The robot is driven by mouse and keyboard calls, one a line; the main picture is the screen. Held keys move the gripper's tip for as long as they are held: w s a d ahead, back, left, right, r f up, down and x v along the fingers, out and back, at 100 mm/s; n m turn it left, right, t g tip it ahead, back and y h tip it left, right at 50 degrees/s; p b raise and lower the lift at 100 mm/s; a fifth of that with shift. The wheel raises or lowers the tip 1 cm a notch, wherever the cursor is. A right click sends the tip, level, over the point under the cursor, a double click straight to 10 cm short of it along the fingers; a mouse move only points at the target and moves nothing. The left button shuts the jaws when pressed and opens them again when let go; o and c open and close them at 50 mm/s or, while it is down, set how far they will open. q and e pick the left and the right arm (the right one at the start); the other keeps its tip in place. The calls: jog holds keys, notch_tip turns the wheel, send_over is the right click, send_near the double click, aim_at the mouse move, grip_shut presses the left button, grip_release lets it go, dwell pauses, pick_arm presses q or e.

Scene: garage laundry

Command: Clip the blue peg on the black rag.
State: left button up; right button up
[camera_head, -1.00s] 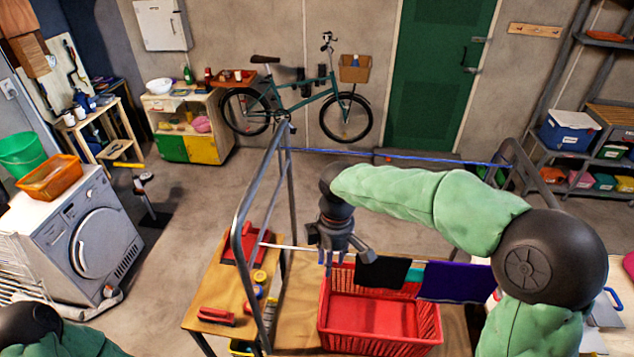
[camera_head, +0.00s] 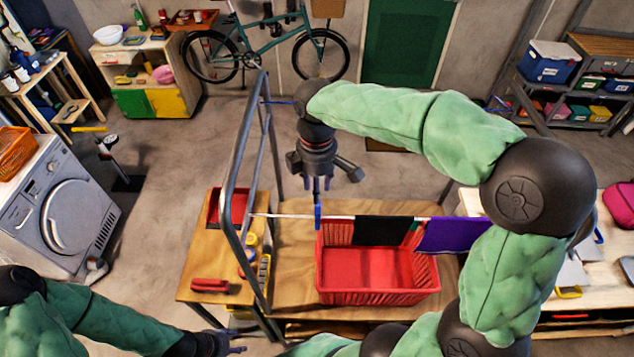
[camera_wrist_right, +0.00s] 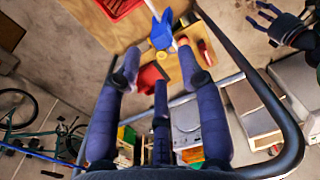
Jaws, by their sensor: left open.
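The blue peg (camera_head: 318,215) sits upright on the white rod (camera_head: 285,216), left of and apart from the black rag (camera_head: 382,230). The black rag hangs over the rod above the red basket. My right gripper (camera_head: 319,192) points down just above the peg. In the right wrist view its fingers (camera_wrist_right: 158,60) are spread, with the blue peg (camera_wrist_right: 161,32) beyond their tips, so it looks open and empty. The rag is not in that view. My left gripper (camera_head: 228,346) is open and empty, low in the head view, left of the table's front; it also shows in the wrist view (camera_wrist_right: 265,18).
A purple cloth (camera_head: 450,236) hangs on the rod right of the rag. The red basket (camera_head: 375,297) stands on the wooden table (camera_head: 290,268) under the rod. A grey metal frame (camera_head: 232,188) rises left of the peg.

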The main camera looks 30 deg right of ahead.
jog(key=shift+s+f+b, duration=0.25)
jog(key=shift+f+b, duration=0.05)
jog(key=shift+f, duration=0.2)
jog(key=shift+s+f+b, duration=0.2)
jog(key=shift+f+b, duration=0.1)
jog(key=shift+f, duration=0.15)
jog(key=f+b, duration=0.2)
jog(key=f, duration=0.1)
jog(key=shift+w+f, duration=0.2)
jog(key=shift+f, duration=0.1)
jog(key=shift+s+f+b, duration=0.15)
jog(key=shift+f+b, duration=0.35)
jog(key=shift+b, duration=0.05)
jog(key=shift+f, duration=0.2)
grip_shut()
jog(key=shift+r, duration=0.2)
